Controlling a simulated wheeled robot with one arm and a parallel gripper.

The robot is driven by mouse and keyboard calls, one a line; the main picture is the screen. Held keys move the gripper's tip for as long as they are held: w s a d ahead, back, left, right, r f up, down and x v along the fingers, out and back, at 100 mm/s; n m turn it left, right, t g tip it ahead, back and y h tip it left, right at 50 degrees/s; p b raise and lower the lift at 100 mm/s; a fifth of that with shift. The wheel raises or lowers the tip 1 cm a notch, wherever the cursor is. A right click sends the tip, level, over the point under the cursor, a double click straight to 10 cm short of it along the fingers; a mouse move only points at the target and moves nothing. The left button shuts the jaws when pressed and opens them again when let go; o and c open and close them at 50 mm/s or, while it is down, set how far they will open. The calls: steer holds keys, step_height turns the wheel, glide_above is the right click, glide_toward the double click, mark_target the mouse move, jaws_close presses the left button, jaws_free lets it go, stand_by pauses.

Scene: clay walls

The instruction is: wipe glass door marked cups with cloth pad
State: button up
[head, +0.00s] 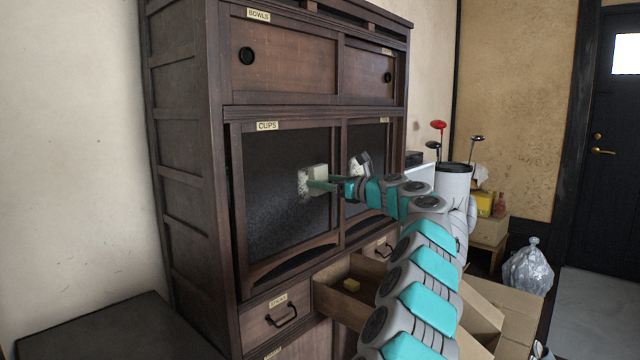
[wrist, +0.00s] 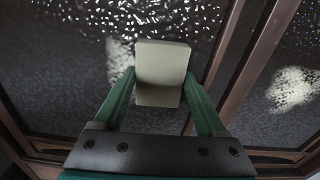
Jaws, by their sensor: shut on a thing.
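The glass door marked CUPS (head: 275,215) is the dark textured left pane in the middle of the wooden cabinet; its label (head: 267,126) is on the top rail. My gripper (head: 320,185) is in front of the pane's right half. In the wrist view my gripper (wrist: 160,92) has its green fingers shut on a pale cream cloth pad (wrist: 162,62). The pad (head: 318,178) faces the glass; I cannot tell if it touches. A whitish patch (head: 304,184) shows on the glass beside the pad.
The second glass door (head: 366,150) on the right has a pale patch, partly behind my arm. Cardboard boxes (head: 500,310) and a white bin (head: 453,185) stand right. A dark low top (head: 110,330) is at front left.

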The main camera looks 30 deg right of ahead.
mark_target(283, 187)
steer(key=shift+d, duration=0.1)
steer(key=shift+s+a+b, duration=0.15)
steer(key=shift+s+a, duration=0.1)
steer(key=shift+a, duration=0.45)
steer(key=shift+s+a+b, duration=0.15)
steer(key=shift+s+a, duration=0.05)
steer(key=shift+a, duration=0.5)
steer(key=shift+s+a+b, duration=0.15)
steer(key=shift+s+a, duration=0.1)
steer(key=shift+a, duration=0.45)
steer(key=shift+s+a+r, duration=0.15)
steer(key=shift+s+a, duration=0.1)
steer(key=shift+a, duration=0.3)
steer(key=shift+s+a, duration=0.35)
steer(key=shift+a, duration=0.7)
steer(key=shift+s+a, duration=0.4)
steer(key=shift+a, duration=0.7)
steer(key=shift+s+a, duration=0.35)
steer(key=shift+a, duration=0.7)
steer(key=v, duration=0.6)
steer(key=shift+p, duration=0.45)
